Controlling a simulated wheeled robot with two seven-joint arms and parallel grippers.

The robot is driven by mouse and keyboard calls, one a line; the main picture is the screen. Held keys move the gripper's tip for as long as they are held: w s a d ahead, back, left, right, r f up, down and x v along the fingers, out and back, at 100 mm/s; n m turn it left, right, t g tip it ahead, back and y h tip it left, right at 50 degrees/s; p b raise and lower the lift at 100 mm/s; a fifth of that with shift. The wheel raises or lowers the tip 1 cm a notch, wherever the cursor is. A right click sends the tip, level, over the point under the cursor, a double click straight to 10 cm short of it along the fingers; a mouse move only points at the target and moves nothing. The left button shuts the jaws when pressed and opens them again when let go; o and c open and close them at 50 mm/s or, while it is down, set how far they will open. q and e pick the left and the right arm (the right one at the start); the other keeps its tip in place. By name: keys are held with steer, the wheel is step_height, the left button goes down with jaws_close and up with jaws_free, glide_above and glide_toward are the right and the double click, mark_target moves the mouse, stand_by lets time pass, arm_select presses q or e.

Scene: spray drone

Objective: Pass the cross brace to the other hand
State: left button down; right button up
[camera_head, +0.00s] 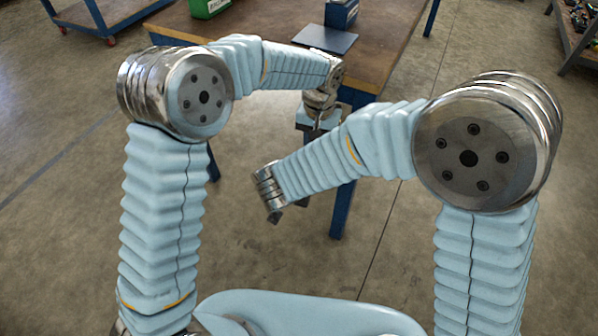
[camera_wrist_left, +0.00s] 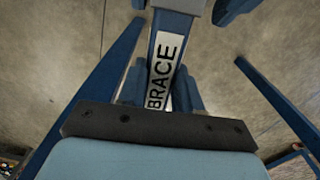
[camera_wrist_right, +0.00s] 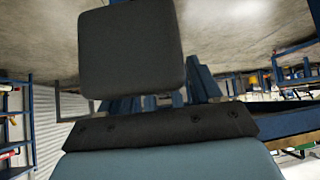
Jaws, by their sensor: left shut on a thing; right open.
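The cross brace (camera_wrist_left: 165,65) is a dark blue bar with a white label reading "BRACE", seen lengthwise in the left wrist view. In the head view it is mostly hidden behind my right forearm. My left gripper (camera_head: 316,126) is shut on the brace, beside the near edge of the workbench; its fingertips are hard to make out. My right gripper (camera_head: 273,215) is open, lower and nearer, to the left of the bench's front leg. In the right wrist view a dark grey pad (camera_wrist_right: 130,45) fills the upper middle, and no brace is clearly seen between the fingers.
The wooden-topped workbench (camera_head: 385,55) stands ahead, with a blue leg (camera_head: 342,205) close to my right forearm. On it are a dark flat plate (camera_head: 325,38), a blue block (camera_head: 341,14) and a green box (camera_head: 210,7). A blue cart (camera_head: 100,14) stands far left.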

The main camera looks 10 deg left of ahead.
steer(key=shift+w+f, duration=0.35)
steer(key=shift+c, duration=0.3)
arm_select(q)
steer(key=shift+d, duration=0.15)
arm_select(e)
jaws_close()
arm_select(q)
steer(key=c, duration=0.8)
jaws_free()
arm_select(e)
steer(key=shift+r, duration=0.1)
arm_select(q)
steer(key=shift+o, duration=0.5)
